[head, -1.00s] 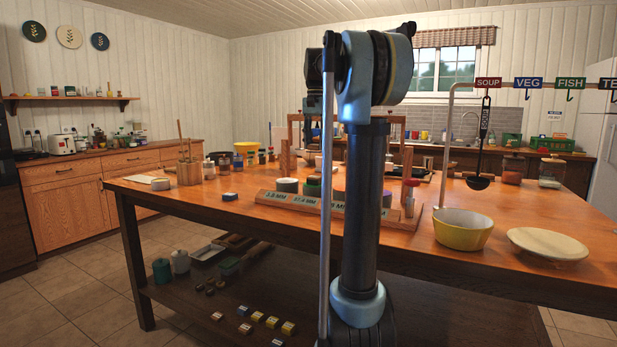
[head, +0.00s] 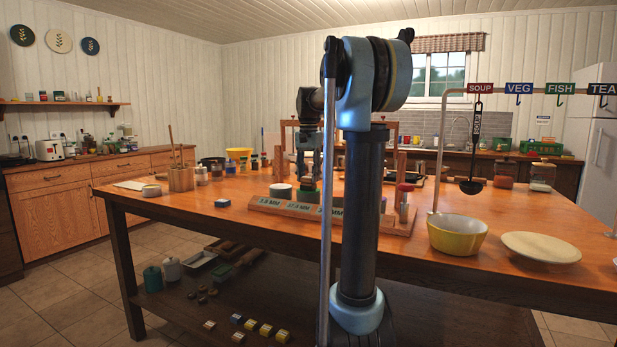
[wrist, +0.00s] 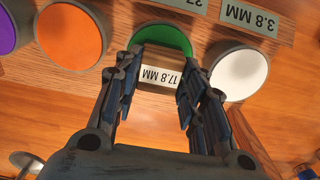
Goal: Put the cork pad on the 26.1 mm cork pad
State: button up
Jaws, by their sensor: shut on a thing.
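My gripper (wrist: 160,66) is shut on a small brown block, taken as the cork pad (wrist: 163,58), with a white label reading 17.8 MM. In the wrist view it hangs in front of a green disc (wrist: 166,34) on the wooden rack (wrist: 110,82) and hides part of it. I cannot tell whether they touch. In the head view my gripper (head: 307,168) is over the rack (head: 263,203), right of a pale disc (head: 281,190). Rack labels read 3.8 MM and 37.4 MM; another is partly hidden. I read no 26.1 mm label.
In the wrist view a white disc (wrist: 238,72) is right of the green one; orange (wrist: 70,36) and purple (wrist: 8,32) discs are left. In the head view a yellow bowl (head: 457,234), a plate (head: 540,246) and a hanging ladle (head: 471,187) stand right. The table's front left is mostly clear.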

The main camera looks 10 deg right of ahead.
aim_at(308, 177)
jog(key=o, duration=0.8)
jog(key=shift+c, duration=0.2)
notch_tip(308, 177, up, 12)
dwell(0.5)
